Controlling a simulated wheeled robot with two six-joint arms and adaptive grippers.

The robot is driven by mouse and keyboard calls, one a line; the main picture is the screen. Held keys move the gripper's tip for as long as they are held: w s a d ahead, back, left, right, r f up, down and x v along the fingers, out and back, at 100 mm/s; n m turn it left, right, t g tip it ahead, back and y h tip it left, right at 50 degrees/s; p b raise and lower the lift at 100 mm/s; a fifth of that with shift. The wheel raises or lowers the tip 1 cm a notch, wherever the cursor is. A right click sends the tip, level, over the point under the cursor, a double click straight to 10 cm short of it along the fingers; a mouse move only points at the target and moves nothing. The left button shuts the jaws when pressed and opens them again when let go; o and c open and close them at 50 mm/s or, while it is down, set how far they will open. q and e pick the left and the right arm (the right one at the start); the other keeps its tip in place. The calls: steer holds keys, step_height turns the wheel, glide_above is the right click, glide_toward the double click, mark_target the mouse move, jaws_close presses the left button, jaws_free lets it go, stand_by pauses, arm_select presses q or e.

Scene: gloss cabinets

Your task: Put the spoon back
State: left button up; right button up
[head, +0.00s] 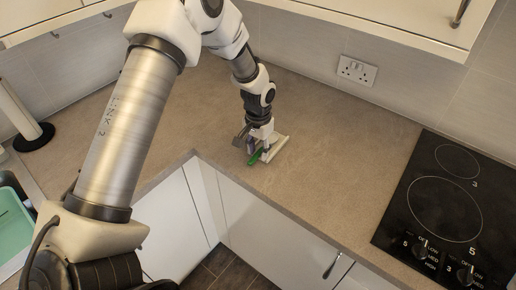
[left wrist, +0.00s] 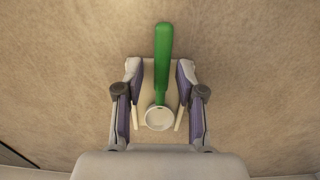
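A spoon with a green handle (left wrist: 163,60) and a pale round bowl (left wrist: 159,118) shows in the left wrist view. The green handle also shows in the head view (head: 256,157). A flat cream piece, apparently a spoon rest (left wrist: 147,92), lies under the spoon; its pale edge shows in the head view (head: 276,149). My left gripper (left wrist: 158,74) is low over the worktop, with a finger on each side of the spoon. Gaps show between both fingers and the spoon, so it is open. My right gripper is out of view.
The beige corner worktop (head: 330,130) is clear around the gripper. A black hob (head: 445,205) is at the right and a wall socket (head: 357,71) at the back. A paper-towel holder (head: 34,136) and a green basin (head: 14,225) are at the left. Wall cabinets hang above.

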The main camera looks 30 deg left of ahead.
mark_target(259, 153)
arm_select(q)
steer(key=shift+f+b, duration=0.3)
steer(key=shift+b, duration=0.3)
steer(key=r, duration=0.1)
steer(key=r+b, duration=0.1)
steer(key=r, duration=0.3)
steer(key=shift+w+b, duration=0.25)
steer(key=shift+b, duration=0.15)
step_height(259, 153, up, 3)
steer(key=shift+s+d+r, duration=0.1)
steer(key=shift+d+r, duration=0.05)
